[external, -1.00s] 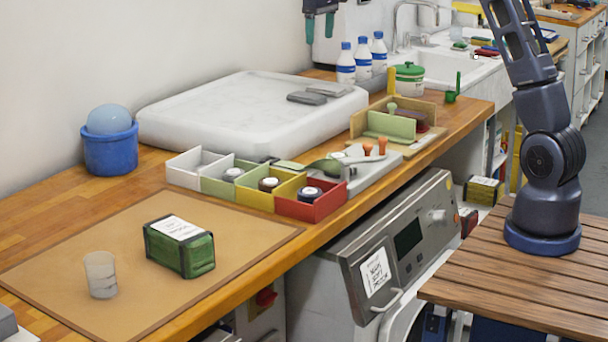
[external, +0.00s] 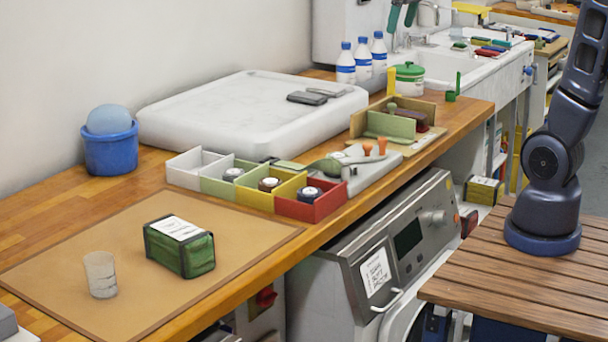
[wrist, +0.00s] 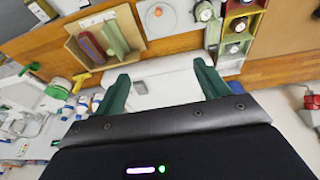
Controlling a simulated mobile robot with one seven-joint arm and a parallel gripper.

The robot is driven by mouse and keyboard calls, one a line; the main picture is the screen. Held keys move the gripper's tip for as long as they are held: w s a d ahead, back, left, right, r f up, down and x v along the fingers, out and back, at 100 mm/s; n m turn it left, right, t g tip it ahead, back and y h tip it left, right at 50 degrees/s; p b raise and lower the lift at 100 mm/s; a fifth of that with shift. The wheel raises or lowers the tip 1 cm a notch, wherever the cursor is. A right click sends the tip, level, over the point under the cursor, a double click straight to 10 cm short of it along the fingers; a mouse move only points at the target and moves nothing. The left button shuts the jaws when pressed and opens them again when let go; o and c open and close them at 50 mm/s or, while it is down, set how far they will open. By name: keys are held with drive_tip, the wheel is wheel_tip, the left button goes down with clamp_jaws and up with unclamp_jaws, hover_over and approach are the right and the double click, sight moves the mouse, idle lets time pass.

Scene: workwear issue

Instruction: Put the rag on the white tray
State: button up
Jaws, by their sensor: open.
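The white tray (external: 215,125) is the broad pale slab with a raised rim on the wooden counter. A dark grey flat piece (external: 306,98) and a lighter grey one (external: 324,89) lie at its right end. I cannot tell for sure which thing is the rag; several folded coloured pieces (external: 490,50) by the sink look like cloth. My gripper (external: 403,12) is at the top edge of the external view, partly cut off, high above the counter near the sink. In the wrist view my gripper (wrist: 163,84) is open and empty, with the white tray (wrist: 172,72) seen between its green fingers.
Colour-coded bins (external: 255,185) stand in front of the tray. A wooden holder (external: 375,120) with green and dark red pieces is to the right. A green package (external: 180,247) and a clear beaker (external: 101,275) are on the mat.

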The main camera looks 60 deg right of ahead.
drive_tip(key=s+a+f, duration=0.1)
drive_tip(key=s+f, duration=0.2)
drive_tip(key=s, duration=0.5)
drive_tip(key=s+a+f+t, duration=0.1)
drive_tip(key=s+f, duration=0.3)
drive_tip(key=s, duration=0.5)
drive_tip(key=shift+s+a, duration=0.3)
drive_tip(key=shift+a, duration=0.5)
